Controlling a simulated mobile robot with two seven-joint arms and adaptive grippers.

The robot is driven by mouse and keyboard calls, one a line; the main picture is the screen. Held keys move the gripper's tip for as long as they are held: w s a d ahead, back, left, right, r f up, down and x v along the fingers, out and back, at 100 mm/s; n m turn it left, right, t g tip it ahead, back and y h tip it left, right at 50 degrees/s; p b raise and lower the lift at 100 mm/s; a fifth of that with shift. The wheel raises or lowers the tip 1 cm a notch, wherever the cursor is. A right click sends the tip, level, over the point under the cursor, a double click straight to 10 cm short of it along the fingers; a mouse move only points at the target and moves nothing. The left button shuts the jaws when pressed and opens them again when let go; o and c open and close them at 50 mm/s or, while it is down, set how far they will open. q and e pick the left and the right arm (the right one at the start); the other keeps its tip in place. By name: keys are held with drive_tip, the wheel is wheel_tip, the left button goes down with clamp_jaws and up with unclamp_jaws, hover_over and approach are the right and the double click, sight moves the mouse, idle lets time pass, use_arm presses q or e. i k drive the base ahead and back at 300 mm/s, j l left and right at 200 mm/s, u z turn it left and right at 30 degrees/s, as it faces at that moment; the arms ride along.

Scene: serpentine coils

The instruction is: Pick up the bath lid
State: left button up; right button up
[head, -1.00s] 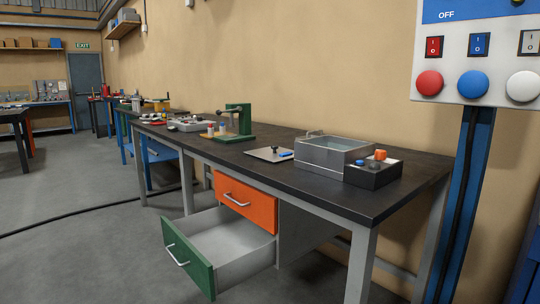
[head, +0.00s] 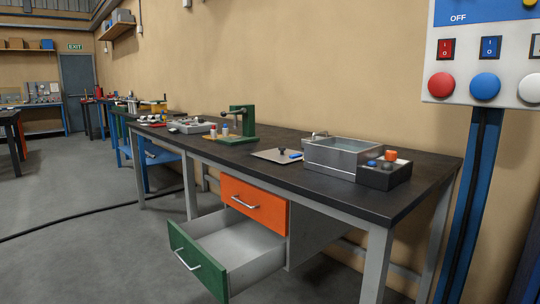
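A small blue item (head: 296,156) lies at the plate's right edge. The bath is uncovered and its inside shows as a pale surface. Neither of my grippers shows in the head view.
A black control box (head: 385,175) with an orange knob stands at the bath's right. A green press (head: 242,122) stands further left. A green-fronted drawer (head: 197,262) sticks out, open, below an orange drawer (head: 254,204). A button panel (head: 487,60) stands at right. A cable crosses the floor.

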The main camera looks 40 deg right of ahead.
sight(280, 154)
drive_tip(key=i+u, duration=0.1)
drive_tip(key=i, duration=4.9)
drive_tip(key=i+j+z, duration=0.15)
drive_tip(key=i, duration=0.3)
drive_tip(key=i+j+z, duration=0.2)
drive_tip(key=i, duration=0.25)
drive_tip(key=i+j+z, duration=0.15)
drive_tip(key=i, duration=0.3)
drive_tip(key=z, duration=3.7)
